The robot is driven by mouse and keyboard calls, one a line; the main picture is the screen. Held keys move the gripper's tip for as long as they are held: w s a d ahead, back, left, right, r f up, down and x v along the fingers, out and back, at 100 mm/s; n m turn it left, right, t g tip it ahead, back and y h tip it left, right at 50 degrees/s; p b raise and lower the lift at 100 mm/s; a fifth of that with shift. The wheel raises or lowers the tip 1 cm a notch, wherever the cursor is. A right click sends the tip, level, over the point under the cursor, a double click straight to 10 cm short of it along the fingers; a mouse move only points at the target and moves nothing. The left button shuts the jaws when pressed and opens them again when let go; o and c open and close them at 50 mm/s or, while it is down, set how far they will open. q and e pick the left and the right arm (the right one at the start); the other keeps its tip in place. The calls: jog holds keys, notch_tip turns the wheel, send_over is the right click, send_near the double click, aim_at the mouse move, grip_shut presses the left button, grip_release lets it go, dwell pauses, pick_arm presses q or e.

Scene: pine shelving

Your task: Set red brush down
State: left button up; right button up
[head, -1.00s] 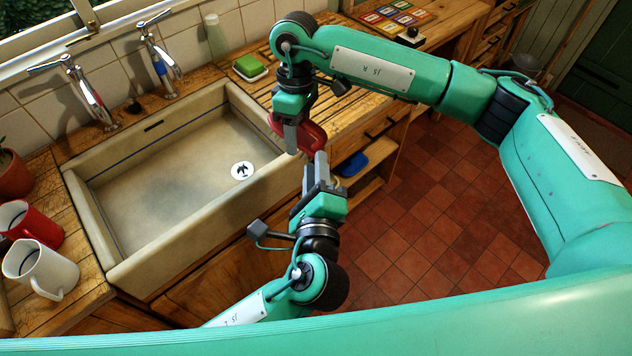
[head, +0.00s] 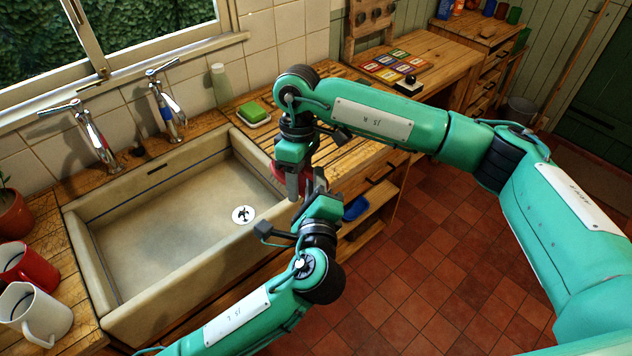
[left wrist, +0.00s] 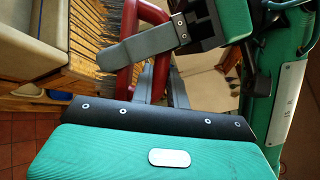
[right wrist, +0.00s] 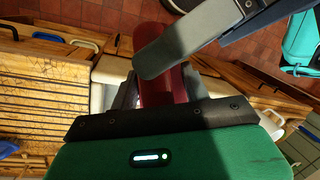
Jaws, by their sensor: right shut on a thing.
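The red brush (head: 277,173) is in my right gripper (head: 297,187), above the front edge of the draining board beside the sink. In the right wrist view its red body (right wrist: 166,84) runs between the shut fingers. In the left wrist view a red looped part (left wrist: 126,78) shows behind a grey finger of my right gripper. My left gripper (head: 316,186) is close beside the right one. The grippers overlap and hide much of the brush.
The stone sink (head: 130,215) is at left, with two taps behind it. A green sponge (head: 252,110) sits in a white dish on the wooden draining board (head: 350,133). A blue item (head: 355,208) lies on a lower shelf. Red (head: 22,262) and white mugs (head: 38,312) stand at lower left.

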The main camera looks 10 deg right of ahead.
jog(key=o, duration=1.2)
jog(key=shift+f, duration=0.1)
